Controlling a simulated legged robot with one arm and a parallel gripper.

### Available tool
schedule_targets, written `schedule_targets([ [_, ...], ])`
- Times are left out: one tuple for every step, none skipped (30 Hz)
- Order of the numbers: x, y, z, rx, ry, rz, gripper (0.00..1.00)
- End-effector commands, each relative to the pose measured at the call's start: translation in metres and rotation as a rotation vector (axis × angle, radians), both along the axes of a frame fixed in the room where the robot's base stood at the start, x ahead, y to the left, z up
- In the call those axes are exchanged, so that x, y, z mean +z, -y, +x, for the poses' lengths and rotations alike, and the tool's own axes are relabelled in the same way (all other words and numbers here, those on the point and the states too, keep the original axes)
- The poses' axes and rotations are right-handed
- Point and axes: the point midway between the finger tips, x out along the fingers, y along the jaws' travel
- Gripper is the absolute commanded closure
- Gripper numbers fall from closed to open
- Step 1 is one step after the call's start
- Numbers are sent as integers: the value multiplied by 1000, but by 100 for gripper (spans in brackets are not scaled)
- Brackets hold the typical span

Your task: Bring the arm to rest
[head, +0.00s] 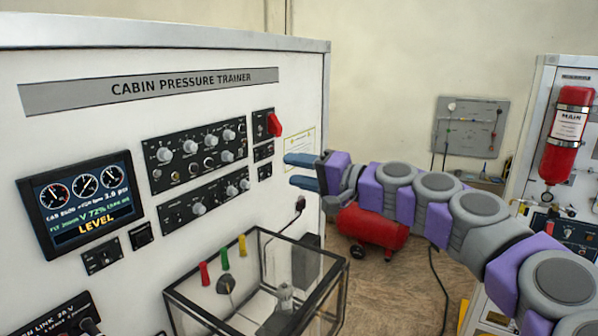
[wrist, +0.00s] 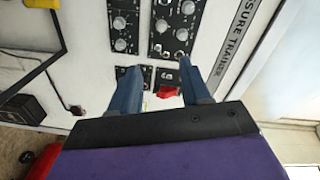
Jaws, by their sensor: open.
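My gripper (head: 300,172) reaches in from the right in the head view, with its two blue fingers spread apart and nothing between them. Its tips point at the white panel of the cabin pressure trainer (head: 90,120), just right of the knob rows and below the red switch handle (head: 274,124). In the wrist view my gripper (wrist: 158,78) faces the panel, and the red handle (wrist: 168,92) shows between the open fingers. I cannot tell whether the fingertips touch the panel. My arm stretches across the right half of the head view.
A clear box with a dark frame (head: 262,285) juts out below the gripper. A red tank (head: 372,228) sits on the floor behind my arm. A second panel with a red cylinder (head: 567,135) stands at the right. Open floor lies between.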

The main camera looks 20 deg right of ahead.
Motion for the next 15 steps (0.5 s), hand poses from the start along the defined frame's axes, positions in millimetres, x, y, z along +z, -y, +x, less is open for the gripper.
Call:
schedule_targets([
  [0, 0, 0, 0, 0, 0, 53],
  [0, 0, 0, 0, 0, 0, 53],
  [0, 0, 0, 0, 0, 0, 53],
  [0, 0, 0, 0, 0, 0, 53],
  [0, 0, 0, 0, 0, 0, 53],
  [0, -1, 0, 3, 0, -3, 53],
  [-1, -4, -1, 8, -1, -8, 53],
  [-2, -8, -3, 17, -2, -17, 53],
  [-4, -18, -6, 33, -6, -35, 53],
  [-6, -27, -10, 52, -11, -54, 53],
  [-9, -38, -15, 74, -17, -78, 53],
  [-15, -56, -23, 108, -25, -119, 53],
  [-20, -71, -30, 136, -33, -153, 53],
  [-27, -86, -39, 168, -44, -193, 53],
  [-39, -109, -52, 214, -62, -249, 53],
])
